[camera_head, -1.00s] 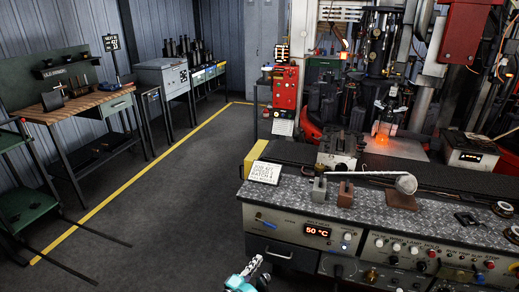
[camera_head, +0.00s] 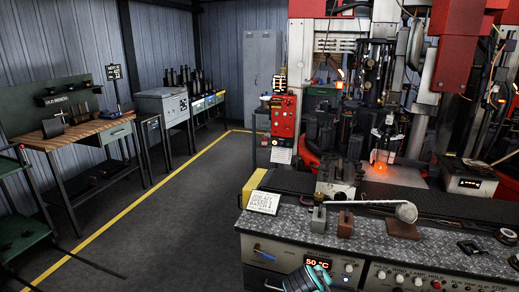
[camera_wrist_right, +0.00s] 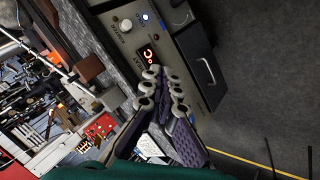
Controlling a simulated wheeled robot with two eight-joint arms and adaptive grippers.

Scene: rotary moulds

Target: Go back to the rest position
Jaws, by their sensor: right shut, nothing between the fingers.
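My right gripper (camera_head: 307,278) shows at the bottom edge of the head view, in front of the bench's control panel, with no object in it. In the right wrist view its fingers (camera_wrist_right: 162,88) are close together, and the same panel lies beyond them. My left gripper is in neither view. On the bench top (camera_head: 285,230), a ladle (camera_head: 404,212) lies with its round bowl at the right. A grey block (camera_head: 319,218) and a brown block (camera_head: 345,223) stand left of the bowl.
A white sign (camera_head: 263,201) stands at the bench's left corner. A drawer handle (camera_wrist_right: 207,71) juts from the bench front. The moulding machine (camera_head: 385,110) with a glowing orange spot is behind. Open floor (camera_head: 170,225) lies left of the bench, with a workbench (camera_head: 85,125) along the wall.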

